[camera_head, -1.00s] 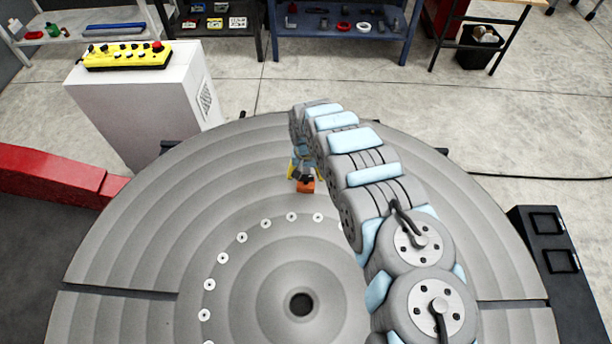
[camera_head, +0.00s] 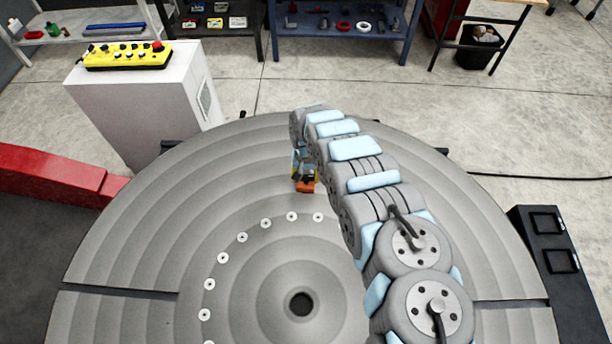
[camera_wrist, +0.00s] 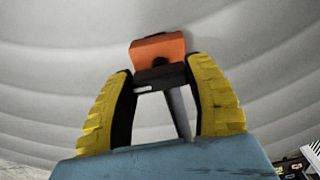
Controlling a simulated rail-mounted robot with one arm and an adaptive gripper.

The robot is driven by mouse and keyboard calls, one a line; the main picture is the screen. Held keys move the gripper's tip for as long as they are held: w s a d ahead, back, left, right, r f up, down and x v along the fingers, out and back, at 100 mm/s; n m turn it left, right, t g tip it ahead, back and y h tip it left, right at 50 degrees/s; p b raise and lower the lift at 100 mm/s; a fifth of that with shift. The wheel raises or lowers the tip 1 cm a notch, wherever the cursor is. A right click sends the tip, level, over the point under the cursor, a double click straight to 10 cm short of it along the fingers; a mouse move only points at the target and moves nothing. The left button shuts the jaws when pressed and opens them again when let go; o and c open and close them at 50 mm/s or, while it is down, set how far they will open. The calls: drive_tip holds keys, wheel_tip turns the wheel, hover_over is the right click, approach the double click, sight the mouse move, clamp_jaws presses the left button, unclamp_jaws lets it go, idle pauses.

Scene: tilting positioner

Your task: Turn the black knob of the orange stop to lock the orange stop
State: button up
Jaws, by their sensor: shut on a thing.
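The orange stop (camera_head: 305,188) is a small block on the grey round table, just outside the ring of pale bolts. In the wrist view its orange face (camera_wrist: 158,47) shows just beyond my fingertips. The black knob (camera_wrist: 160,76) is a dark piece in front of the orange face, between the tips of my two yellow fingers. My gripper (camera_wrist: 160,72) is shut on this knob. In the head view my gripper (camera_head: 305,173) is small and partly hidden by my arm. The lock state of the stop cannot be read.
The ridged grey round table (camera_head: 130,240) has a central hole and is mostly clear around the stop. A yellow control box (camera_head: 127,56) sits on a white pedestal (camera_head: 140,105) at the back left. A red beam (camera_head: 50,172) lies at the left. Shelves stand behind.

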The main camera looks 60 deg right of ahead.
sight(306, 176)
drive_tip(key=shift+m, duration=0.4)
drive_tip(key=o, duration=1.2)
drive_tip(key=shift+r, duration=6)
